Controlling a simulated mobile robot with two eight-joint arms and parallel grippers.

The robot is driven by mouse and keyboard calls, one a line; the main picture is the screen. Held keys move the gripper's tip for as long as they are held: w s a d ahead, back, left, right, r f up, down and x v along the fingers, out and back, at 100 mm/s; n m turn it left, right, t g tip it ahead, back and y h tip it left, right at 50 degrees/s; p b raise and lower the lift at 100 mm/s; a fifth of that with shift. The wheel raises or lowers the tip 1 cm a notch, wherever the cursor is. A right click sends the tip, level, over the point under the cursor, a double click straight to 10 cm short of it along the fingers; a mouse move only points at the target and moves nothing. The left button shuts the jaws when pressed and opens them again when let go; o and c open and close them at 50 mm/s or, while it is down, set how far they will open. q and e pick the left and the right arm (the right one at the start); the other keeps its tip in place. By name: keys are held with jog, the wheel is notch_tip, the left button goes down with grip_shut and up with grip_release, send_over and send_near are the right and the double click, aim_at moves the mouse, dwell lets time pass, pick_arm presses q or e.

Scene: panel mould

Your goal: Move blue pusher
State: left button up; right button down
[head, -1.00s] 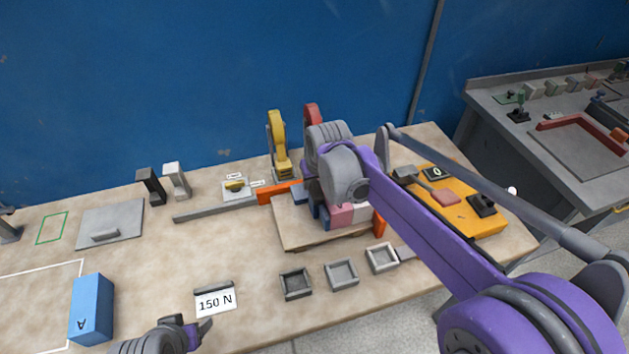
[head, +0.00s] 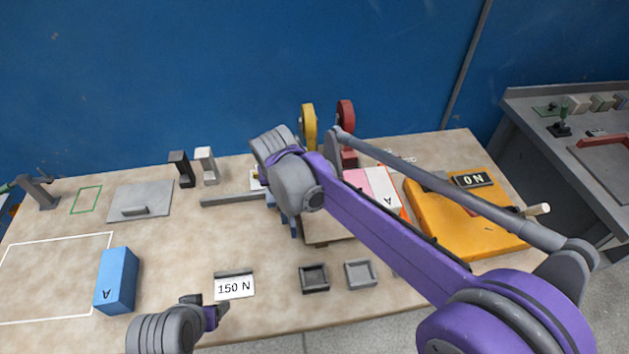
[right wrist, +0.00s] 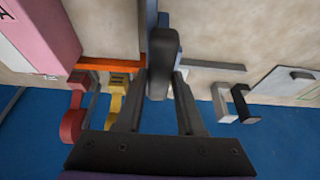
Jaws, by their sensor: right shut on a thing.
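The blue pusher (head: 293,226) shows only in part in the head view, below my right wrist and left of the pink block (head: 372,181). My right gripper (right wrist: 164,78) is shut on a dark grey upright part, which seems to be the pusher's handle. A strip of blue (right wrist: 151,14) shows beyond that part in the right wrist view. In the head view my right wrist hides the fingertips. My left gripper (head: 208,306) is low in the head view beside the 150 N card (head: 234,287); it looks open and empty.
Yellow (head: 308,125) and red (head: 345,118) clamps stand behind. A blue block marked A (head: 116,281) and small trays (head: 314,278) are in front.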

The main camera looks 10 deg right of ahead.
jog(key=a, duration=1)
jog(key=shift+s, duration=0.2)
jog(key=c, duration=0.5)
grip_release()
jog(key=shift+a, duration=0.2)
jog(key=shift+d, duration=0.15)
jog(key=v, duration=1.1)
jog(key=shift+p, duration=0.35)
jog(key=shift+w, duration=0.1)
